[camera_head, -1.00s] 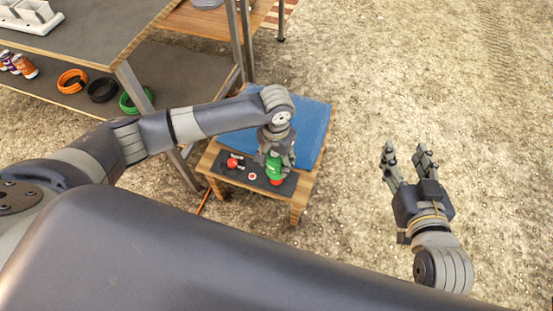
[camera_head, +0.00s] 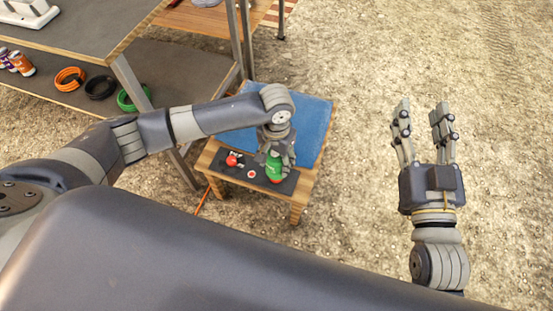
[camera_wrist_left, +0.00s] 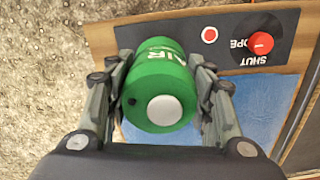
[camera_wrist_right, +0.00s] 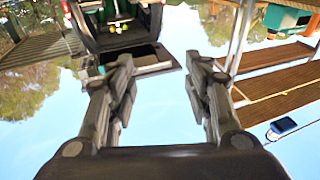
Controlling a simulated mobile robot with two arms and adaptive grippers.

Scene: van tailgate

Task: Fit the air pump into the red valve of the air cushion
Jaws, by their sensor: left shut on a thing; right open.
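My left gripper (camera_head: 277,152) is shut on the green air pump (camera_head: 275,168) and holds it over the front right of the dark panel. The pump (camera_wrist_left: 162,80), lettered "AIR", shows between the fingers in the left wrist view. A bit of red shows under its lower end in the head view; whether it is seated in the valve cannot be told. The air cushion (camera_head: 305,115) is blue and flat on a small wooden table. A red knob (camera_wrist_left: 260,43) marked "SHUT" and "OPE" and a red round spot (camera_wrist_left: 209,35) sit beside the pump. My right gripper (camera_head: 424,125) is open and empty, away from the table.
The wooden table (camera_head: 297,197) stands on gravel. A larger bench (camera_head: 110,30) with a lower shelf is at the left. Orange (camera_head: 70,78), black (camera_head: 100,87) and green (camera_head: 133,98) coils and several cans lie on the shelf. The ground at the right is clear.

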